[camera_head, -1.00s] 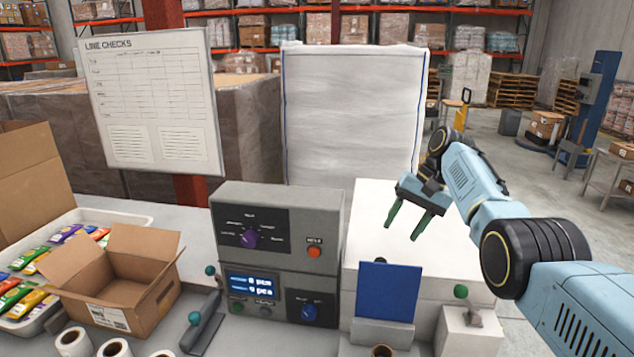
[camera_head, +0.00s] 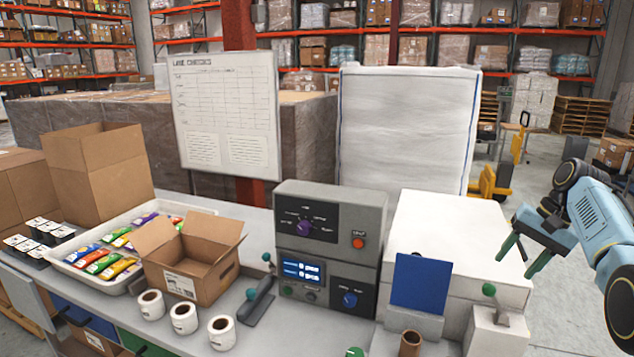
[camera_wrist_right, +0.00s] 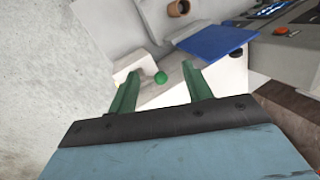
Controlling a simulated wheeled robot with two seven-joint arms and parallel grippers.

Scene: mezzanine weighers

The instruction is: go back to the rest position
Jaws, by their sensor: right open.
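My right gripper (camera_head: 523,258), with green fingers on a pale blue arm, is at the right edge of the head view. It is open and empty, held in the air beside the white box-shaped unit (camera_head: 455,235). In the right wrist view the two fingers (camera_wrist_right: 160,95) stand apart with nothing between them. Beyond them show a green ball knob (camera_wrist_right: 160,77) and a blue plate (camera_wrist_right: 215,42). My left gripper is not in view.
The bench holds a grey control box (camera_head: 330,240), a blue upright plate (camera_head: 421,283), a green-knobbed lever block (camera_head: 497,330), an open carton (camera_head: 190,262), a tray of packets (camera_head: 75,262) and label rolls (camera_head: 184,318). Open floor (camera_head: 570,310) lies right of the bench.

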